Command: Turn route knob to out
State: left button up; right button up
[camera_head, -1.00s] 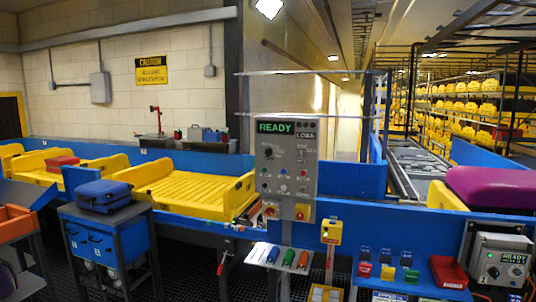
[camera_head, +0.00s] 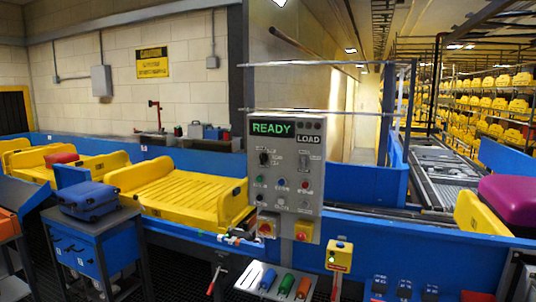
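A grey control panel (camera_head: 286,176) stands upright at the middle of the view, with a lit green READY sign (camera_head: 272,128) and a LOAD label beside it. A black rotary knob (camera_head: 264,158) sits at its upper left, with small labels to its right. A second, greyer switch (camera_head: 304,160) sits at its upper right. The small labels are too blurred to read, so I cannot tell which is the route knob or where it points. Coloured buttons are below them. Neither of my grippers is in view.
A yellow tray (camera_head: 180,196) is on the blue-sided conveyor left of the panel. A blue case (camera_head: 88,199) lies on a stand at the left. A shelf with coloured cylinders (camera_head: 270,280) is below the panel. A purple case (camera_head: 507,200) is at the right.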

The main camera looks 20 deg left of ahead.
aim_at(264, 156)
jog(key=i+l, duration=0.1)
jog(key=i, duration=0.5)
jog(key=i+u, duration=0.1)
jog(key=i, duration=0.55)
jog(key=l, duration=0.1)
